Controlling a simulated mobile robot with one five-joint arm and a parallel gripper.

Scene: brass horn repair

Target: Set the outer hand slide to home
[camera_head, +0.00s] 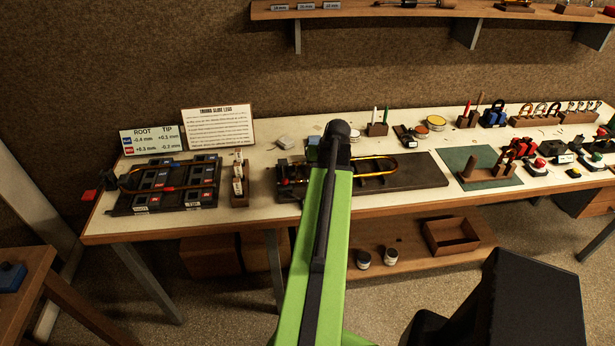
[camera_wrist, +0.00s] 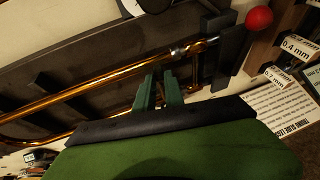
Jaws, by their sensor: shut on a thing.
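The outer hand slide (camera_head: 386,174) is a long brass U of two tubes on a dark board (camera_head: 425,172) at the middle of the bench. In the wrist view its brass tubes (camera_wrist: 85,86) run diagonally, with the curved bow toward the lower left. My gripper (camera_wrist: 161,84) is shut on the slide, its two green fingers at the brass near the tubes' upper right end. The exact contact is partly hidden. Silvery tube ends (camera_wrist: 181,50) show beside a dark upright block (camera_wrist: 231,58). In the head view my arm hides the fingers and part of the slide.
A dark rack (camera_head: 165,184) with labelled blocks stands at the left. A small wooden stand (camera_head: 239,190) with labelled pieces, including one marked 0.4 mm, is beside the board. A red ball (camera_wrist: 259,19) shows in the wrist view. A green mat (camera_head: 480,166) lies to the right.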

